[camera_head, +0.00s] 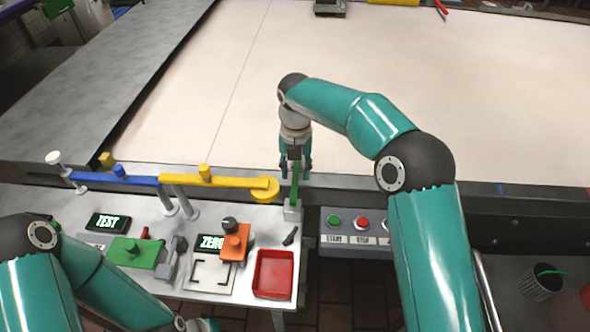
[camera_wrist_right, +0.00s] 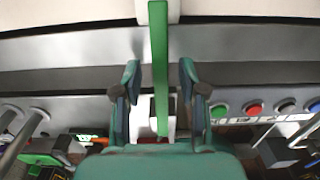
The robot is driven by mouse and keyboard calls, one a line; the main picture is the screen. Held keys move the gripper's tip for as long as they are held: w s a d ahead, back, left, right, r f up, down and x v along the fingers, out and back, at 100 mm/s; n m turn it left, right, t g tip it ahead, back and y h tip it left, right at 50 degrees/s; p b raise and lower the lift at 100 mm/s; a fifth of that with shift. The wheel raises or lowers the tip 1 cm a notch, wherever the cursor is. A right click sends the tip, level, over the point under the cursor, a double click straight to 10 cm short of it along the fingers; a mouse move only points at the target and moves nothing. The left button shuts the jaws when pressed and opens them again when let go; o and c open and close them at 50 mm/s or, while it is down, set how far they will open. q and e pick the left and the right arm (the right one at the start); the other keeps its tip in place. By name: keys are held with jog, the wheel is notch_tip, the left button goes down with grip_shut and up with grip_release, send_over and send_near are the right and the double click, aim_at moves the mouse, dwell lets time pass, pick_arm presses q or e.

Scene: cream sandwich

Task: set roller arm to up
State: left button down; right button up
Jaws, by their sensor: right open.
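A green bar (camera_head: 295,185) rises from a small white block (camera_head: 292,211) at the right back corner of the workbench; it seems to be the roller arm. My right gripper (camera_head: 296,172) is over it at the conveyor's front edge. In the right wrist view the bar (camera_wrist_right: 160,70) runs between the two fingers of this gripper (camera_wrist_right: 160,85), with a gap on each side. The fingers are open. My left arm comes in at lower left; its fingers are outside the picture.
A blue bar (camera_head: 115,177) and a yellow bar (camera_head: 220,181) on posts run along the bench's back. The bench carries a red tray (camera_head: 274,274), an orange block (camera_head: 235,243) and a green plate (camera_head: 134,252). A button panel (camera_head: 345,232) is to the right. The pale conveyor (camera_head: 400,70) is mostly clear.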

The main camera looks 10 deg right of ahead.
jog(key=shift+f, duration=0.2)
grip_shut()
dwell(0.4)
